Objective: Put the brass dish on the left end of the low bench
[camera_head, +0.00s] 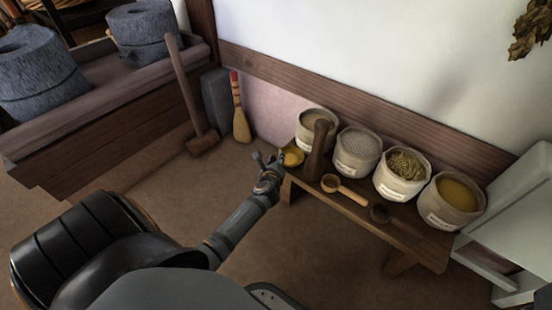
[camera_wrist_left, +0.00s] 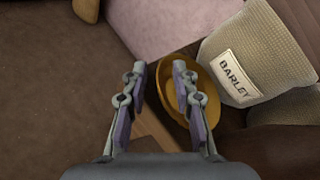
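The brass dish (camera_head: 293,157) lies at the left end of the low bench (camera_head: 408,236), in front of the leftmost sack. In the left wrist view the dish (camera_wrist_left: 207,78) is a round golden dish, partly behind the right finger. My left gripper (camera_head: 268,160) is at the dish's left side. In the wrist view the gripper (camera_wrist_left: 158,68) has its fingers apart, with the dish's left rim showing in the gap. I cannot tell whether a finger touches the dish. My right gripper is not in view.
Several labelled sacks line the bench's back, including a barley sack (camera_wrist_left: 255,60). A dark wooden pestle (camera_head: 318,150) stands right of the dish. A wooden scoop (camera_head: 345,190) lies farther right. A brush (camera_head: 241,122) and mallet (camera_head: 200,140) lean left of the bench. Floor in front is clear.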

